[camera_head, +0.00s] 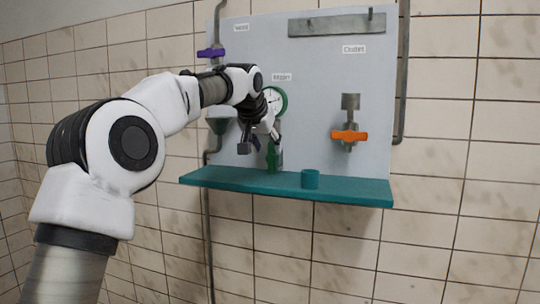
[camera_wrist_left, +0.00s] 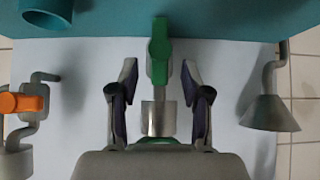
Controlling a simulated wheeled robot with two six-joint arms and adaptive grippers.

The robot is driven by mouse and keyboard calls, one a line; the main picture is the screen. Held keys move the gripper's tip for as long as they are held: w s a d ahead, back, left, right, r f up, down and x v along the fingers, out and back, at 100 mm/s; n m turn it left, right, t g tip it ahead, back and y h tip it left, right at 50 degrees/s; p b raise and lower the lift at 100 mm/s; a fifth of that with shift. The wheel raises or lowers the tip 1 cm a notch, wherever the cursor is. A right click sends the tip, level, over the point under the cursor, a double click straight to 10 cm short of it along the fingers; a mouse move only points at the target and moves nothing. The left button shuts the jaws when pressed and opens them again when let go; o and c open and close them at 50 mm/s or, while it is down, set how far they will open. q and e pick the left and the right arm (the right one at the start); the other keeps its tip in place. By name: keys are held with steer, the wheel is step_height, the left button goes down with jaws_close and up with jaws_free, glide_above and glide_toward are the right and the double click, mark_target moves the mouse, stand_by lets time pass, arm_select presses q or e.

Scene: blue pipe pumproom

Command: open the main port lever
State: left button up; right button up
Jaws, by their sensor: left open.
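My left gripper (camera_head: 259,141) is open in front of the panel, near the middle valve. In the left wrist view the gripper (camera_wrist_left: 158,75) has its two fingers apart, one on each side of the green lever (camera_wrist_left: 160,52), with gaps showing on both sides. The green lever (camera_head: 272,158) is partly hidden by the gripper in the head view. An orange lever (camera_head: 349,135) lies level on a grey pipe at the right. A purple lever (camera_head: 210,53) lies level at the upper left. The labels are too small to read surely, so I cannot tell which lever is the main port's.
A round gauge (camera_head: 275,101) with a green rim is behind the gripper. A grey funnel (camera_wrist_left: 269,110) is beside it. Room in front of the panel's right side is clear.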

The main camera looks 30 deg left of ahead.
arm_select(q)
steer(key=v, duration=0.7)
steer(key=shift+s+d+r, duration=0.1)
steer(key=shift+s, duration=0.1)
